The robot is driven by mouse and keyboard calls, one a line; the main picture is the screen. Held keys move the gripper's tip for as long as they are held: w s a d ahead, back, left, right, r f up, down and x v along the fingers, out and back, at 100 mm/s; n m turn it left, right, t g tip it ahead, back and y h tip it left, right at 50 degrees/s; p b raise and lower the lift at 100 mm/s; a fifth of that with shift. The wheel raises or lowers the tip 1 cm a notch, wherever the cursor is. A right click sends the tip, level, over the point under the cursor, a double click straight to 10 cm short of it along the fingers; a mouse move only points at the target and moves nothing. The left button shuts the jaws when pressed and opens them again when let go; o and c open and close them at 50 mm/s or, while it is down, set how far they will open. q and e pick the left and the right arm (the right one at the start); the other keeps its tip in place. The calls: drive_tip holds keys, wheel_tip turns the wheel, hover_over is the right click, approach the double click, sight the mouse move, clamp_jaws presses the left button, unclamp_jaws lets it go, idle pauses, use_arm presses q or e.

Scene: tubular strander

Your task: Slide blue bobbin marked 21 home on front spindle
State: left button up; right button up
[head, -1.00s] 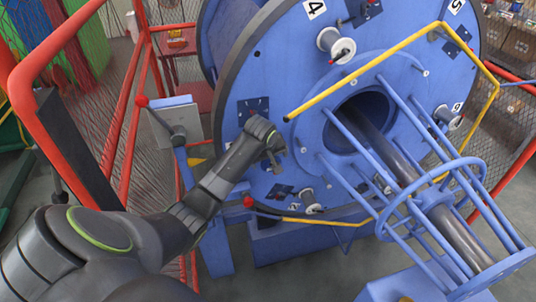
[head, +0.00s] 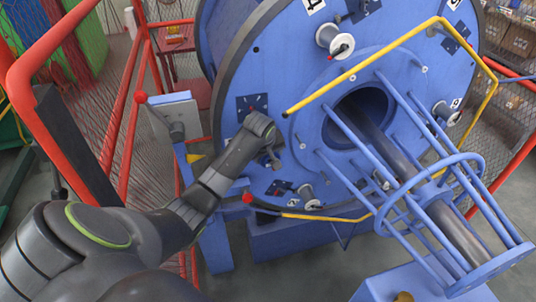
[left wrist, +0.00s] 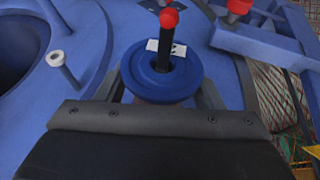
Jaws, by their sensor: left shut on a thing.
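In the left wrist view, the blue bobbin (left wrist: 163,84) sits between the fingers of my left gripper (left wrist: 163,92), which is shut on it. The rod stands up over the bobbin's hub, and I cannot tell how far the bobbin sits on a spindle. In the head view my left gripper (head: 272,160) is close to the lower left face of the large blue disc (head: 285,75). The bobbin cannot be made out there. My right gripper is not in view.
Other spindles on the disc carry white bobbins, one at the top (head: 335,41) and one low (head: 307,197). A yellow bent bar (head: 365,67) and a blue tube cage (head: 430,190) stand right of my gripper. Red fence rails (head: 120,130) stand left.

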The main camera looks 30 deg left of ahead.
use_arm(q)
drive_tip(key=shift+w+a, duration=0.1)
drive_tip(key=shift+w+a, duration=0.2)
drive_tip(key=o, duration=1.5)
drive_tip(key=shift+c, duration=0.2)
drive_tip(key=shift+r, duration=0.1)
drive_tip(key=p+v, duration=0.6)
drive_tip(key=p, duration=0.2)
drive_tip(key=shift+p+v, duration=0.85)
drive_tip(key=shift+v, duration=0.6)
drive_tip(key=shift+s, duration=0.1)
